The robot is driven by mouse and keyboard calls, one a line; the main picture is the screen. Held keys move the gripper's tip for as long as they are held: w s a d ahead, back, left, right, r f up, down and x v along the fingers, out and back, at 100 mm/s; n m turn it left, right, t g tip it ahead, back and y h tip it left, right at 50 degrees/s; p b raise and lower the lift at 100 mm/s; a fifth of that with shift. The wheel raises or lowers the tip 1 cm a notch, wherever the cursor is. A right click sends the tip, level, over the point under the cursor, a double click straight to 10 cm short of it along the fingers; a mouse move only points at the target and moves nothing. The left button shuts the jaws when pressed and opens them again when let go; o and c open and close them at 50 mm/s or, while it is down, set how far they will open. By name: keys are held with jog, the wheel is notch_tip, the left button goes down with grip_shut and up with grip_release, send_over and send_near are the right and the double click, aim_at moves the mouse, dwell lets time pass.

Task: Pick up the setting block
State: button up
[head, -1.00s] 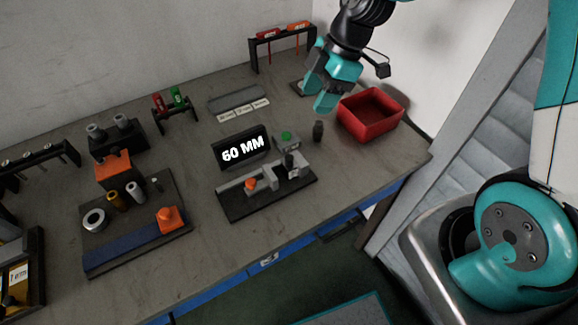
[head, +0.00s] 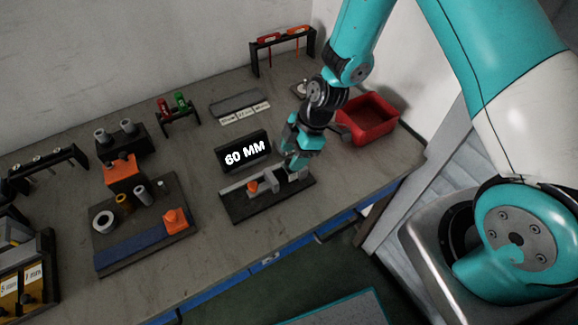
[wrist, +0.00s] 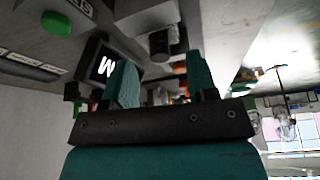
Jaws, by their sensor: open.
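My gripper (head: 296,163) is open, low over the right end of a dark fixture (head: 240,209) with a grey rail and an orange knob (head: 252,186). In the wrist view its two teal fingers stand apart (wrist: 160,64). A light grey block (wrist: 145,17) with a dark round piece (wrist: 160,43) shows beyond the gap between the fingers. I cannot tell whether this is the setting block, nor whether a finger touches it. In the head view the gripper hides much of the fixture's right end, with a grey part (head: 280,176) showing beside it.
A display (head: 243,151) reading 60 MM stands behind the fixture. A red bin (head: 370,135) is at the right, and a grey tray (head: 236,103) with labels is behind. A button box with a green button (wrist: 56,23) is near the gripper. Another fixture (head: 140,240) stands left.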

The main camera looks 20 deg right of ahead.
jog(key=shift+x, duration=1.2)
jog(key=c, duration=0.9)
grip_shut()
jog(key=shift+r, duration=0.15)
